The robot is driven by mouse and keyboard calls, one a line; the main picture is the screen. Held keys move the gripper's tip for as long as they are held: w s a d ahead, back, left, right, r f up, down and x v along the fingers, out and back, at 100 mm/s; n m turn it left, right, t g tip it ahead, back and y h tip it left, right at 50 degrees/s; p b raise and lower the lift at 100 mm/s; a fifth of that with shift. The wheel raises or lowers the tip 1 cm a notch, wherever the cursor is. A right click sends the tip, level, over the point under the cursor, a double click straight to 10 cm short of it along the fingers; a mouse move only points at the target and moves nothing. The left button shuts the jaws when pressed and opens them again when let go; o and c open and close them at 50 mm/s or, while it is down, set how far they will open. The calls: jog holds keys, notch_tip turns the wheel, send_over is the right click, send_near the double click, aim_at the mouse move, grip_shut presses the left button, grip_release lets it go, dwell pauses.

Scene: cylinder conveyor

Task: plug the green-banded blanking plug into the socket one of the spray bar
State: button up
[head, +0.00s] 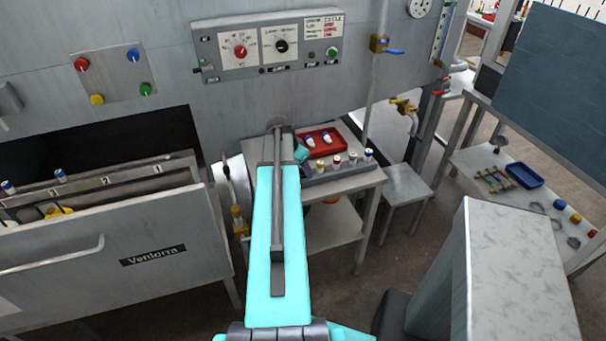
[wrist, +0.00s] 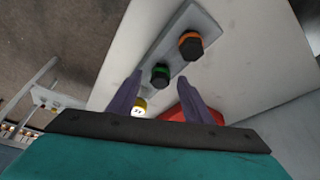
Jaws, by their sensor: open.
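The green-banded blanking plug (wrist: 160,75) is dark with a hexagonal top and stands in a grey rack (wrist: 205,24) in the wrist view. My gripper (wrist: 159,72) is open, its two fingers spread either side of that plug in the picture. I cannot tell how far above it they are. In the head view my arm hides the gripper, and I cannot pick out the green band on the rack (head: 342,172). The spray bar (head: 125,180) lies in the open machine tub at left, with number marks along it. Socket one is not clear to me.
An orange-banded plug (wrist: 190,44) and a yellow-banded one (wrist: 139,106) flank the green one. A red tray (head: 342,140) holding blue-and-white pieces sits behind the rack on a small table (head: 350,184). The tub's front panel (head: 100,250) stands before the spray bar.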

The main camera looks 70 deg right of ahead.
aim_at(301, 171)
jog(key=c, duration=1.2)
jog(key=shift+o, duration=0.2)
jog(key=shift+r, duration=0.15)
jog(key=shift+r+b, duration=0.8)
jog(key=shift+r, duration=0.6)
jog(key=shift+a+r, duration=0.15)
jog(key=shift+a, duration=0.15)
jog(key=w+a+r+b, duration=0.1)
jog(key=a+b, duration=0.5)
jog(key=a, duration=0.6)
jog(key=shift+w+a, duration=0.35)
jog(key=b, duration=0.5)
jog(key=shift+w+a+b, duration=0.1)
jog(key=shift+a+b, duration=0.25)
jog(key=shift+b, duration=0.05)
